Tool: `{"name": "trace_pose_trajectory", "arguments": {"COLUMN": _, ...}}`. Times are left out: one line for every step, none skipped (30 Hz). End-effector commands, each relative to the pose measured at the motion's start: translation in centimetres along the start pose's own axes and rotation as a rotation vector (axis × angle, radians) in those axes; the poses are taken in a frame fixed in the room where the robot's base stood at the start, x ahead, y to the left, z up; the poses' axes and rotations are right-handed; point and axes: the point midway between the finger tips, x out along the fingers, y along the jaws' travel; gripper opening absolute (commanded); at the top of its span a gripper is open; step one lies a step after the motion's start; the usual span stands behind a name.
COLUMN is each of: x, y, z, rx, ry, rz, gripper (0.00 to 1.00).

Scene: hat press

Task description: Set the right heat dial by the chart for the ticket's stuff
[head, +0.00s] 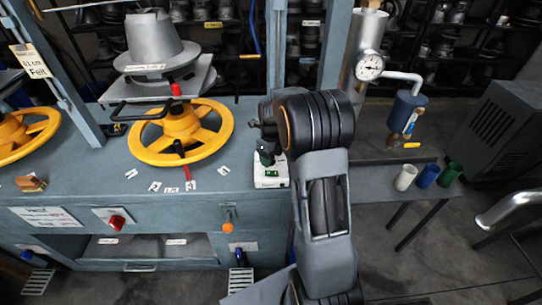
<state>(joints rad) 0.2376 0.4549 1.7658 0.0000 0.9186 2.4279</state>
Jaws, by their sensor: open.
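A hanging ticket (37,62) at the upper left reads "Felt", with what looks like "41 cm" above it. A white card (45,217) with small lines of print is on the front panel at the left; it may be the chart, but its text is too small to read. A red knob (117,223) sits on a white plate right of the card. An orange knob or lever (228,226) is farther right. I cannot tell which is the right heat dial. My gripper (266,157) is open, above a white box with green parts (271,175); contact is unclear.
A yellow handwheel (213,127) stands on the bench below a grey hat form (154,40), with small number labels before it. A wooden-handled brush (31,184) lies at the left. A side table (399,184) holds white, blue and green cups. A gauge (370,66) stands behind.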

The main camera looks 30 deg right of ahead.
Motion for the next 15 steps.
{"name": "trace_pose_trajectory", "arguments": {"x": 0.0, "y": 0.0, "z": 0.0, "rx": 0.000, "ry": 0.001, "rz": 0.001, "gripper": 0.62}}
{"name": "trace_pose_trajectory", "arguments": {"x": 0.0, "y": 0.0, "z": 0.0, "rx": 0.000, "ry": 0.001, "rz": 0.001, "gripper": 0.62}}
{"name": "trace_pose_trajectory", "arguments": {"x": 0.0, "y": 0.0, "z": 0.0, "rx": 0.000, "ry": 0.001, "rz": 0.001, "gripper": 0.62}}
{"name": "trace_pose_trajectory", "arguments": {"x": 0.0, "y": 0.0, "z": 0.0, "rx": 0.000, "ry": 0.001, "rz": 0.001, "gripper": 0.62}}
{"name": "trace_pose_trajectory", "arguments": {"x": -0.1, "y": 0.0, "z": 0.0, "rx": 0.000, "ry": 0.001, "rz": 0.001, "gripper": 0.62}}
{"name": "trace_pose_trajectory", "arguments": {"x": -0.2, "y": 0.0, "z": 0.0, "rx": 0.000, "ry": 0.001, "rz": 0.000, "gripper": 0.62}}
{"name": "trace_pose_trajectory", "arguments": {"x": -0.4, "y": 0.0, "z": 0.0, "rx": 0.000, "ry": 0.000, "rz": 0.000, "gripper": 0.62}}
{"name": "trace_pose_trajectory", "arguments": {"x": -0.7, "y": 0.0, "z": 0.0, "rx": 0.000, "ry": -0.001, "rz": -0.001, "gripper": 0.62}}
{"name": "trace_pose_trajectory", "arguments": {"x": -1.1, "y": 0.0, "z": 0.0, "rx": 0.000, "ry": -0.001, "rz": -0.001, "gripper": 0.62}}
{"name": "trace_pose_trajectory", "arguments": {"x": -1.6, "y": 0.0, "z": 0.0, "rx": 0.000, "ry": -0.001, "rz": -0.001, "gripper": 0.62}}
{"name": "trace_pose_trajectory", "arguments": {"x": -2.1, "y": 0.0, "z": 0.0, "rx": 0.000, "ry": -0.002, "rz": -0.002, "gripper": 0.62}}
{"name": "trace_pose_trajectory", "arguments": {"x": -2.8, "y": 0.0, "z": 0.0, "rx": 0.000, "ry": -0.002, "rz": -0.002, "gripper": 0.62}}
{"name": "trace_pose_trajectory", "arguments": {"x": -3.4, "y": -0.1, "z": 0.0, "rx": 0.000, "ry": -0.003, "rz": -0.002, "gripper": 0.62}}
{"name": "trace_pose_trajectory", "arguments": {"x": -4.1, "y": -0.1, "z": 0.1, "rx": 0.000, "ry": -0.003, "rz": -0.003, "gripper": 0.62}}
{"name": "trace_pose_trajectory", "arguments": {"x": -5.0, "y": -0.1, "z": 0.1, "rx": 0.000, "ry": -0.003, "rz": -0.003, "gripper": 0.62}}
